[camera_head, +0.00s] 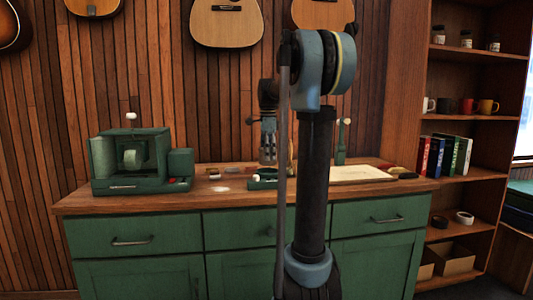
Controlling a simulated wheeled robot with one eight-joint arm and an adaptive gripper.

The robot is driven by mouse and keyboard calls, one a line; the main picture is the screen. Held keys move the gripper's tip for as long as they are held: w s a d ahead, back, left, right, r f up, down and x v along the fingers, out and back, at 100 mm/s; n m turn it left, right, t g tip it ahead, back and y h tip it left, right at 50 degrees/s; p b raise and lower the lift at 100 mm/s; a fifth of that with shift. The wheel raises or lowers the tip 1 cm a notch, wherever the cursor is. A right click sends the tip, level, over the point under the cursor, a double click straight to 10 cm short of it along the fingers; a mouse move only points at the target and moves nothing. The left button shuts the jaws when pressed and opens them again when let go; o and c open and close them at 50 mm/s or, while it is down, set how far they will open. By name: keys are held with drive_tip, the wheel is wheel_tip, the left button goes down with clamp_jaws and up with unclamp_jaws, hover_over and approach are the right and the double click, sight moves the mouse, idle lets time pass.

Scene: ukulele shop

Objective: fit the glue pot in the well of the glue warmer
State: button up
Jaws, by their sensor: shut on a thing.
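My gripper (268,148) points down over the middle of the green-drawered counter (150,202), behind my arm's column. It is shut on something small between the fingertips. That thing is too small and dark to make out clearly; it may be the glue pot. A low green holder (263,183) with a pale knob sits on the counter just below the gripper and looks like the glue warmer. Its right part is hidden by my arm, and its well cannot be made out. I cannot tell whether the held thing touches it.
A large green machine (107,162) stands at the counter's left. A pale board (358,173) lies at the right, near a green upright tool (342,146). Small items lie left of the holder. Shelves (478,180) with mugs and books stand at the right.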

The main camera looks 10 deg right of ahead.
sight(268, 163)
drive_tip(key=shift+f, duration=2.35)
drive_tip(key=o, duration=1.4)
drive_tip(key=shift+c, duration=0.2)
drive_tip(key=shift+s, duration=0.1)
drive_tip(key=shift+o, duration=1.4)
drive_tip(key=shift+r, duration=0.15)
drive_tip(key=shift+r, duration=3.4)
